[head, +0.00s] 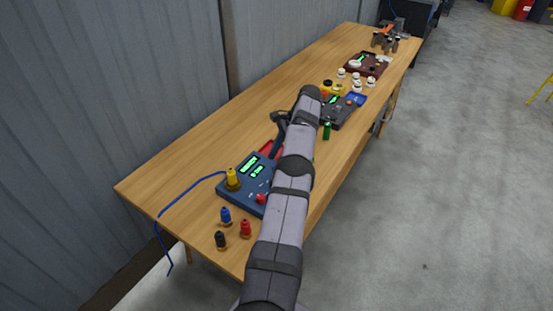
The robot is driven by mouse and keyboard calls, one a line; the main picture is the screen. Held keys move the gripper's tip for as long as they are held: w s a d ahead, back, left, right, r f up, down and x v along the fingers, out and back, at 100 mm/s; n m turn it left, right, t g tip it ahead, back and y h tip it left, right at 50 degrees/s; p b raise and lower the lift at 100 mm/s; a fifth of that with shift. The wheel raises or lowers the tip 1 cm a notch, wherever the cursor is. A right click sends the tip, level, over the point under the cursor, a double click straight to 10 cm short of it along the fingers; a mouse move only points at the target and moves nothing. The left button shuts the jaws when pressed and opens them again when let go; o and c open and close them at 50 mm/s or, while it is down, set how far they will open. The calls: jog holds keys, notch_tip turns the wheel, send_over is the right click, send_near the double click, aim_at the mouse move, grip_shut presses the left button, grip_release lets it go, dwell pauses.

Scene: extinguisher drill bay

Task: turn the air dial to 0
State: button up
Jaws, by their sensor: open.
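A blue panel box (232,190) with lit green displays, a yellow plug and a red knob (261,199) stands at the near end of the bench, partly behind my arm. A dark grey box (346,115) with a green display and a dark red box (375,70) with a display and small knobs stand farther along. I cannot tell which control is the air dial, and no dial marks are readable. My gripper (274,150) is open, pointing down above the bench behind the blue box, near a red item (265,147). Its fingertips are small and hard to make out.
The wooden bench (180,165) runs along a grey corrugated wall. Blue, red and black plugs (221,241) stand at its near end, and a blue cable (185,198) hangs over the edge. The bench's left side is clear.

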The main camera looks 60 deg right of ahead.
jog(key=shift+r, duration=0.15)
jog(key=w+a+r+n+g+b, duration=0.1)
jog(key=w+a+r+n+b, duration=0.35)
jog(key=w+a, duration=0.65)
jog(key=s+d+f+m+g+h, duration=0.25)
jog(key=s+f+g+h, duration=0.2)
jog(key=s+f, duration=0.35)
jog(key=d+m+h, duration=0.1)
jog(key=d, duration=0.1)
jog(key=d+m+h, duration=0.1)
jog(key=d, duration=0.2)
jog(key=shift+s+d+r+g, duration=0.1)
jog(key=shift+s+d+g, duration=0.05)
jog(key=shift+s+g, duration=0.1)
